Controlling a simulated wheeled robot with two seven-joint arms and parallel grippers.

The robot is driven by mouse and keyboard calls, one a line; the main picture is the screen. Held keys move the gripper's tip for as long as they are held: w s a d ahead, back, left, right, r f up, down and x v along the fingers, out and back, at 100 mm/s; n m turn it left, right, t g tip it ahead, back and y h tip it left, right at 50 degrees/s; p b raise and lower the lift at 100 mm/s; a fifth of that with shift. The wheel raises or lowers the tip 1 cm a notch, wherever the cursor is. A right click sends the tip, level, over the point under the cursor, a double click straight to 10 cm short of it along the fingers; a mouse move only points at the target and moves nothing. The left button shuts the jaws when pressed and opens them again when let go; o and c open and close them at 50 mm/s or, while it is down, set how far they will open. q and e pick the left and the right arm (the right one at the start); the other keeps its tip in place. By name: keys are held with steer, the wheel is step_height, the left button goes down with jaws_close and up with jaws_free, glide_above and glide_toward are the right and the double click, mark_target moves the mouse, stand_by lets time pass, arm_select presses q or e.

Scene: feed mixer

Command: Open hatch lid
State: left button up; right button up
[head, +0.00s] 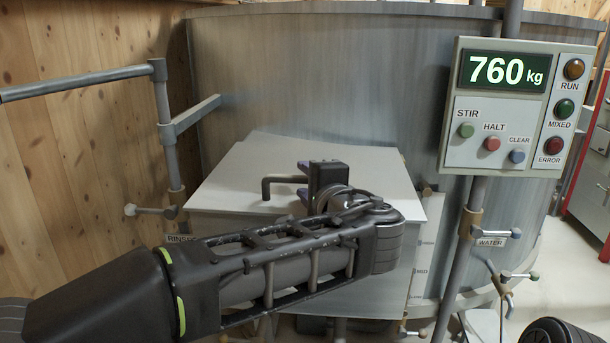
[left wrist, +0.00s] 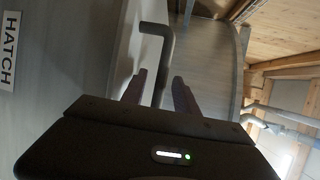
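The hatch lid (head: 243,178) is a light grey flat panel on the front of the big metal tank, and it looks closed. Its dark bar handle (head: 272,184) stands out from the lid. My left gripper (head: 301,188) is at the handle, with my arm hiding the lower part of the lid. In the left wrist view the handle (left wrist: 158,62) runs down between the two fingers of my left gripper (left wrist: 162,88). The fingers are apart, with gaps beside the bar. My right gripper is not seen; only a dark piece of my body shows at the bottom right.
The mixer tank (head: 320,80) fills the back. A control panel (head: 510,107) reading 760 kg stands on a post at the right. A grey rail (head: 80,82) runs along the wooden wall at the left. A water valve (head: 500,236) is at the lower right. A HATCH label (left wrist: 10,50) shows in the left wrist view.

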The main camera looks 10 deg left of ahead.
arm_select(q)
steer(key=shift+w+a+f, duration=0.15)
steer(key=shift+w+a, duration=0.05)
steer(key=shift+w, duration=0.25)
steer(key=shift+c, duration=0.3)
jaws_close()
stand_by(0.9)
